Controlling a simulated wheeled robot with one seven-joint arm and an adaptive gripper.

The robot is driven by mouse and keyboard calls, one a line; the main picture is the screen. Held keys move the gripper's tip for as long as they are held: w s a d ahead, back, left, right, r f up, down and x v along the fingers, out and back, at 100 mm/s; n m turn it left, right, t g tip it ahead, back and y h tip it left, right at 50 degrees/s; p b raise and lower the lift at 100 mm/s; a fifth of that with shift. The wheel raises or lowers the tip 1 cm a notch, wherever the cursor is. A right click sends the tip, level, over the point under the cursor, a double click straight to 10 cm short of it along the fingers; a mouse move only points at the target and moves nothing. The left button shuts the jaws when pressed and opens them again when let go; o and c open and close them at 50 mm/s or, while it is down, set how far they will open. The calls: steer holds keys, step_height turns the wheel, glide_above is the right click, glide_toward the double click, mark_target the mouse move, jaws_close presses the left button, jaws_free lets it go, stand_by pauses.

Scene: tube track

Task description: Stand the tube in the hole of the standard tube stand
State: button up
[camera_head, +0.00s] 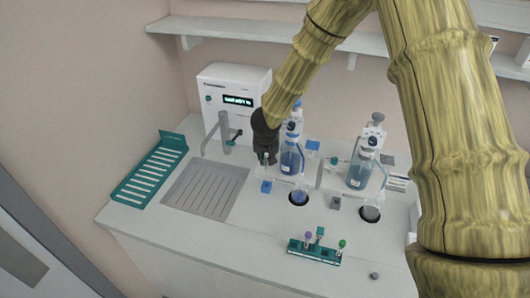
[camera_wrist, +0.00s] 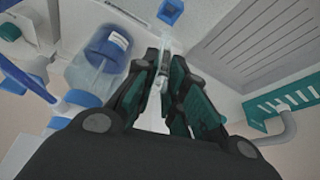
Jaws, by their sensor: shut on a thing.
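My gripper (camera_head: 266,158) hangs above the bench at the right edge of the grey drain panel. In the wrist view my gripper (camera_wrist: 165,75) has its dark green fingers closed around a slim clear tube (camera_wrist: 164,42), whose end sticks out past the fingertips. The tube is barely discernible in the head view. A green tube stand (camera_head: 315,252) is at the front of the bench, well to the right of and nearer than my gripper. It carries tubes with purple and green caps. Its holes are too small to make out.
A small blue block (camera_head: 266,187) lies just below my gripper and shows in the wrist view (camera_wrist: 170,12). A bottle with blue liquid (camera_head: 292,160) stands close right. Another bottle (camera_head: 361,172) stands farther right. A white machine (camera_head: 233,90) is behind. The front left bench is clear.

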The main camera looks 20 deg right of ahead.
mark_target(267, 165)
steer(key=shift+s+f, duration=0.35)
steer(key=shift+s, duration=0.35)
steer(key=x, duration=0.2)
steer(key=b+x, duration=0.1)
steer(key=shift+w+a+f, duration=0.25)
steer(key=shift+w, duration=0.1)
steer(key=shift+s+r, duration=0.25)
steer(key=shift+s, duration=0.35)
steer(key=shift+w+f, duration=0.3)
steer(key=shift+w, duration=0.05)
steer(key=shift+s+r, duration=0.25)
steer(key=shift+p, duration=0.35)
steer(key=shift+f, duration=0.1)
steer(key=shift+w+f+p, duration=0.15)
steer(key=shift+f+p, duration=0.15)
steer(key=shift+p, duration=0.1)
